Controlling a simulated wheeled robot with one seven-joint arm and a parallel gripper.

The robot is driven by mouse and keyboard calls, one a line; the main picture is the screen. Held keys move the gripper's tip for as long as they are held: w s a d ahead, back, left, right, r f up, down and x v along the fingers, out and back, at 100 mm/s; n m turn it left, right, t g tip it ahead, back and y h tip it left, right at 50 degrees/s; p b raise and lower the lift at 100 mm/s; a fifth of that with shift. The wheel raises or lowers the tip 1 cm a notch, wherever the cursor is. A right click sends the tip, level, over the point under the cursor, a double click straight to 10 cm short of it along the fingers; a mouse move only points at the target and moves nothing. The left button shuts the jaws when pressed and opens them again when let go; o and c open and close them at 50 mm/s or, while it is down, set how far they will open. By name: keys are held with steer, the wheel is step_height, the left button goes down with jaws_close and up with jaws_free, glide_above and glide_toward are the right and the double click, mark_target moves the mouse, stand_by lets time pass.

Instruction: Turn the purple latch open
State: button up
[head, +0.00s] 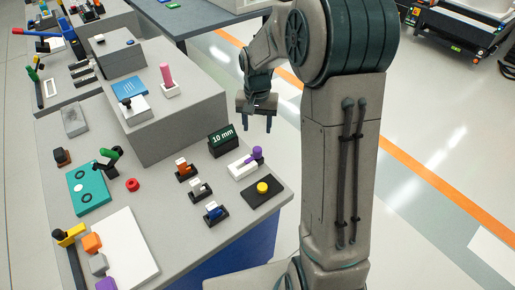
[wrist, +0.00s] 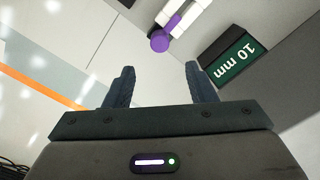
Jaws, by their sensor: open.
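The purple latch (head: 257,153) is a small purple piece with a rounded knob on a white base (head: 243,168), near the right edge of the grey table. In the wrist view the purple knob (wrist: 159,41) shows beyond my fingers, slightly left of centre, with the white base (wrist: 190,16) behind it. My gripper (head: 258,122) hangs above and behind the latch, apart from it. In the wrist view my gripper (wrist: 158,88) has its two fingers spread with nothing between them.
A dark green block marked "10 mm" (head: 222,140) stands close beside the latch; it also shows in the wrist view (wrist: 236,58). A black plate with a yellow button (head: 262,188) lies in front. Small clamps (head: 200,189) stand left. Open floor lies right of the table.

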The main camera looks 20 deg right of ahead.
mark_target(257, 149)
step_height(257, 149, down, 11)
steer(key=shift+f+p, duration=0.2)
steer(key=shift+p, duration=0.1)
steer(key=c, duration=0.9)
